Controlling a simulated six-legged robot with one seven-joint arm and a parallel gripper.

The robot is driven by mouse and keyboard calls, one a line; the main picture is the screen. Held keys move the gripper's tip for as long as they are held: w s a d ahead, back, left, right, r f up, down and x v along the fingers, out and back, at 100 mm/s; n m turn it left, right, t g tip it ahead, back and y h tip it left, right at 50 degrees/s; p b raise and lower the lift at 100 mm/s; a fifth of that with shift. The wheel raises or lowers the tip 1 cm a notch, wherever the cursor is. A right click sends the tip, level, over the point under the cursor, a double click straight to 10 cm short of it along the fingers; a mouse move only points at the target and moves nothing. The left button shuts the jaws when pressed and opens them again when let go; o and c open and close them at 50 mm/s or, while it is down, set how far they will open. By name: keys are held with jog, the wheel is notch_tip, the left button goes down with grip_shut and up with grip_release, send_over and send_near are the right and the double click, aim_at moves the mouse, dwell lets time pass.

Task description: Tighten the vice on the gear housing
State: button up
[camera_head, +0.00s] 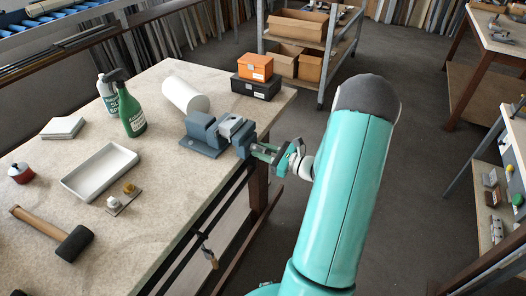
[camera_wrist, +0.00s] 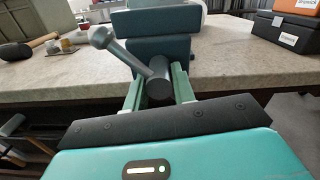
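The blue-grey vice (camera_head: 200,135) is mounted at the table edge; its jaws also fill the top middle of the wrist view (camera_wrist: 155,50). A light grey part, apparently the gear housing (camera_head: 230,126), sits between the jaws in the head view. In the wrist view the vice's screw head (camera_wrist: 159,88) points at me, with its handle bar (camera_wrist: 122,52) slanting up to the left, ending in a knob. My gripper (camera_head: 266,152) is at the screw end. Its two green fingers (camera_wrist: 158,84) stand either side of the screw head, apparently with a small gap on the left.
An orange box (camera_head: 255,67) on a black case (camera_head: 255,87) stands behind the vice, beside a white cylinder (camera_head: 185,95). A shelf trolley (camera_head: 300,45) stands beyond open floor.

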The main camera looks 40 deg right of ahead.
grip_shut()
jog(key=shift+m, duration=0.4)
jog(key=m, duration=0.2)
jog(key=shift+m, duration=0.4)
jog(key=m, duration=0.4)
jog(key=shift+s, duration=0.1)
jog(key=o, duration=0.9)
grip_release()
jog(key=shift+s, duration=0.1)
jog(key=shift+a, duration=0.1)
